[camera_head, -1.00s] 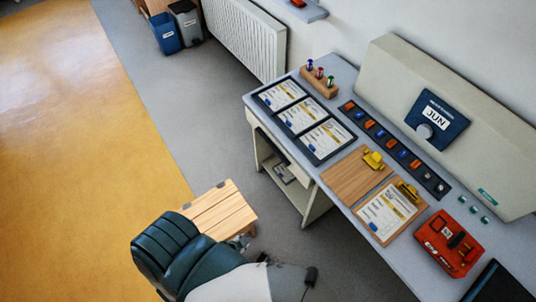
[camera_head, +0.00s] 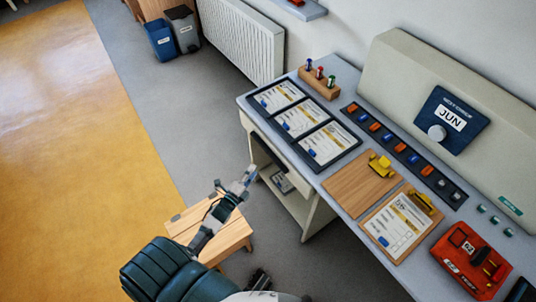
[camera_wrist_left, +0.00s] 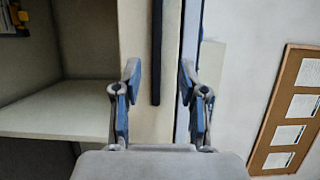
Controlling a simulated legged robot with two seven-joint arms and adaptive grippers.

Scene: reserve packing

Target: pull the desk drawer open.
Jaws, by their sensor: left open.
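The desk (camera_head: 345,190) has a pale drawer front under its top, seen only as a narrow strip in the head view. In the left wrist view the drawer front (camera_wrist_left: 135,65) stands as an upright beige panel with a long dark bar handle (camera_wrist_left: 157,50). The drawer looks shut. My left gripper (camera_head: 247,177) is left of the desk front in the head view. In the left wrist view my left gripper (camera_wrist_left: 158,90) is open and empty. Its fingers lie to either side of the handle in the picture; I see no contact. My right gripper is not in view.
A wooden stool (camera_head: 228,240) stands beneath my left arm. An open shelf compartment (camera_wrist_left: 60,112) is beside the drawer front. Trays, clipboards and a red box (camera_head: 472,260) lie on the desktop.

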